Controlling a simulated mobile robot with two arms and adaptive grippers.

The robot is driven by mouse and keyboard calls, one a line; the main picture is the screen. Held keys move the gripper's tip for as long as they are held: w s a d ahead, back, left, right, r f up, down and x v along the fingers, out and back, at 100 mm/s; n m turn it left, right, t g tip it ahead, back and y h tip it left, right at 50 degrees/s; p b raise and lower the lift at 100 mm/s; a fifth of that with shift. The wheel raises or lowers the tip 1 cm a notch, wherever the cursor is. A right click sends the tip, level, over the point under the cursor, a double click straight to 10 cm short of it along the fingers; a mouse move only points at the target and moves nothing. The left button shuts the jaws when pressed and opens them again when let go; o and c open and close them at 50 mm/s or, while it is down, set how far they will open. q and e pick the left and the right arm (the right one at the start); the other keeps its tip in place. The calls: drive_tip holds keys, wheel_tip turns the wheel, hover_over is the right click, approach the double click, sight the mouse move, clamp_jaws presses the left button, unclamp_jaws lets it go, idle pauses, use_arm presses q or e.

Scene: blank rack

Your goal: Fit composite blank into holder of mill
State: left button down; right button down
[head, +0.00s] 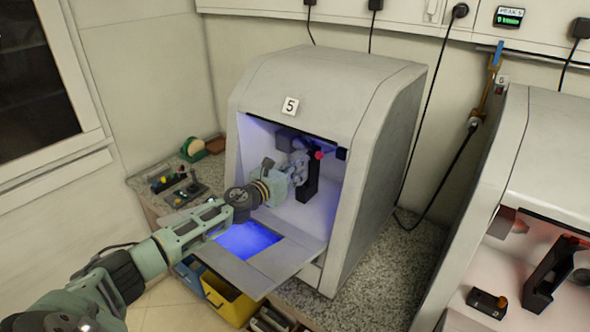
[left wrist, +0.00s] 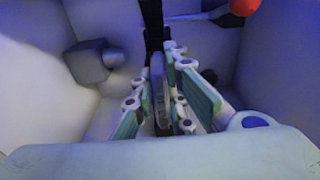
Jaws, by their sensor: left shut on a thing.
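The mill (head: 245,100) marked 5 stands open, lit blue-violet inside. My left arm reaches through its front opening. My left gripper (head: 300,165) is inside the chamber, beside the black upright holder (head: 310,182). In the left wrist view the gripper's fingers (left wrist: 160,90) are shut on a thin grey piece, seen nearly edge-on, which looks like the composite blank (left wrist: 157,68). The black holder (left wrist: 153,25) is just beyond the fingertips. Whether the blank touches or sits in the holder cannot be told. In the head view the blank is hidden by the gripper. My right gripper is out of view.
A grey block with a short cylinder (left wrist: 90,62) juts out left of the fingers. A red knob (head: 319,155) is near the holder. The lowered front flap (head: 285,262) lies below my arm. A second open mill (head: 545,150) stands at right.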

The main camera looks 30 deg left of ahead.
use_arm(q)
drive_tip(key=shift+w+f, duration=0.1)
drive_tip(key=shift+w, duration=0.25)
drive_tip(key=c, duration=1.7)
unclamp_jaws()
drive_tip(key=shift+f, duration=0.1)
drive_tip(key=shift+s, duration=0.1)
drive_tip(key=s, duration=0.8)
drive_tip(key=s+a+r, duration=0.1)
drive_tip(key=s, duration=0.2)
drive_tip(key=shift+s, duration=0.4)
